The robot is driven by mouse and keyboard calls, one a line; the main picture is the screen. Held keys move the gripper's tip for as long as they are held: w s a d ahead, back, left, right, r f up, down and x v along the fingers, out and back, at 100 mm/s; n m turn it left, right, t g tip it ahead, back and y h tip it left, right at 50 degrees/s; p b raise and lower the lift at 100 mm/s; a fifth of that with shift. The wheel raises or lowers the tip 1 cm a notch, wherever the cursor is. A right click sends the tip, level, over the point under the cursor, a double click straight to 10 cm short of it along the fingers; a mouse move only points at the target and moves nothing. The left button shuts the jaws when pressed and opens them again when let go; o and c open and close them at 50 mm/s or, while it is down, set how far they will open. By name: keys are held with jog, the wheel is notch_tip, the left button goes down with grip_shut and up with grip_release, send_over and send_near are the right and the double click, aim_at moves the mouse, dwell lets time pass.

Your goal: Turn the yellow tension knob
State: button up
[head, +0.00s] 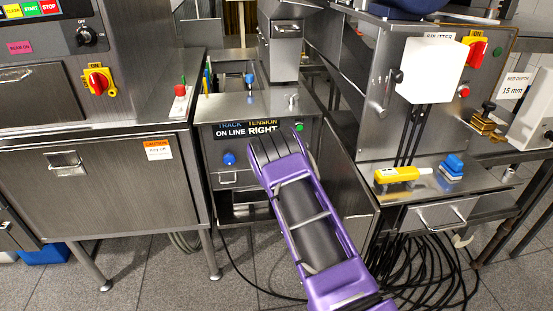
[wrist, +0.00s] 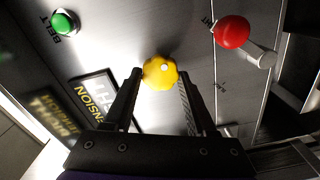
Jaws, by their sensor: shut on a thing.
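The yellow tension knob (wrist: 160,72) shows in the wrist view, round and lobed with a pale spot at its middle, on the steel panel. My gripper (wrist: 159,82) is shut on it, one dark finger on each side. In the head view my purple arm reaches up to the front of the middle machine, and my gripper (head: 270,148) is under the TRACK / TENSION label (head: 247,129). The yellow knob is hidden there behind my arm and gripper. I cannot tell how far the knob is turned.
A green button (wrist: 64,22) and a red button (wrist: 231,32) are near the knob in the wrist view. The blue track knob (head: 229,159) is left of my gripper. A steel ledge with a yellow box (head: 396,175) juts out on the right. Loose black cables (head: 420,270) lie below it.

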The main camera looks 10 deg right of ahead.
jog(key=shift+n, duration=0.5)
jog(key=o, duration=1.4)
jog(key=shift+s, duration=0.1)
jog(key=s+p, duration=0.1)
jog(key=s, duration=1.6)
jog(key=shift+s, duration=0.15)
